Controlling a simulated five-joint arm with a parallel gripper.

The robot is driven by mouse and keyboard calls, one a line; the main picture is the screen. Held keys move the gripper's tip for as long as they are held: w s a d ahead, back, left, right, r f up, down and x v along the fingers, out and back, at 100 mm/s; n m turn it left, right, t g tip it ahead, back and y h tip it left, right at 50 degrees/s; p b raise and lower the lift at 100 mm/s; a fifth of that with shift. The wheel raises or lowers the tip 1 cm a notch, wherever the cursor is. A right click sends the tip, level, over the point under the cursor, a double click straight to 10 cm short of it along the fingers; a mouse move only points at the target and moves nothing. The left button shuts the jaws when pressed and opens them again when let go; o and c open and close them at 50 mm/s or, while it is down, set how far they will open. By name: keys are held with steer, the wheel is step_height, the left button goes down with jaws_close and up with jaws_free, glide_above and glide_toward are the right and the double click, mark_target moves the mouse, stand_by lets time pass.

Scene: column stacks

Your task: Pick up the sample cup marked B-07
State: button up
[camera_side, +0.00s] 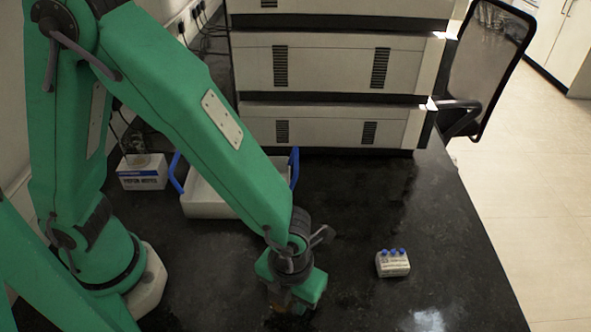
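My gripper (290,306) points down over the dark benchtop at the bottom middle of the view. Its fingers are small and dark against the bench, so I cannot see whether they are open or shut. A small amber patch shows at the fingertips, but I cannot tell what it is. No cup with a readable B-07 mark shows. A small white holder (393,265) with blue caps on top stands on the bench, to the right of my gripper and apart from it. Its marking is too small to read.
A white tray (205,205) with blue handles stands behind my arm, partly hidden by it. A white and blue box (142,173) is at the left. Stacked grey instrument units (330,125) fill the back. The black bench (440,225) is clear around the holder, and its edge is at the right.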

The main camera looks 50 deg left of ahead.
jaws_close()
steer(key=shift+r, duration=0.1)
steer(key=shift+r, duration=4.9)
